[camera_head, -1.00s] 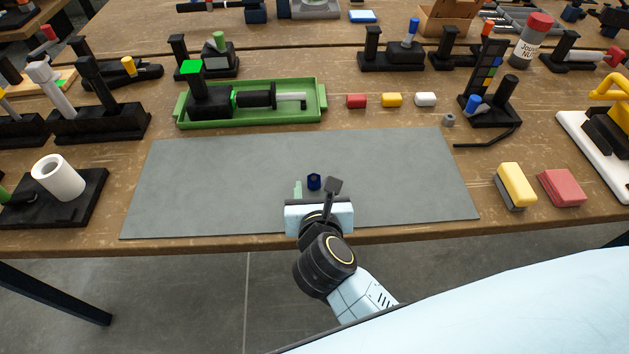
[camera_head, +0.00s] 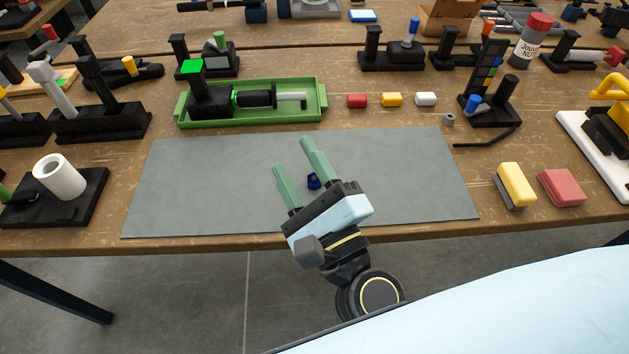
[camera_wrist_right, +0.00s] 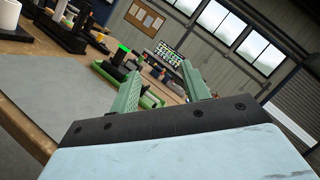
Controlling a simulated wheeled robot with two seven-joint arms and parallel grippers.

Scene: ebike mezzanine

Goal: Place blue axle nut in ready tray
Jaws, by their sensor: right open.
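The blue axle nut (camera_head: 313,181) is small and dark blue and lies on the grey mat (camera_head: 200,185), partly hidden by my right gripper in the head view. My right gripper (camera_head: 293,158) is open, its two green fingers spread and pointing away over the mat. In the picture the nut shows between the fingers, near their base; I cannot tell the height gap. The nut does not show in the right wrist view. A green tray (camera_head: 317,104), perhaps the ready tray, stands behind the mat with a black tool in it. It also shows in the right wrist view (camera_wrist_right: 150,100). My left gripper is not in view.
A grey nut (camera_head: 449,119) lies near a black stand. Most of the mat is clear.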

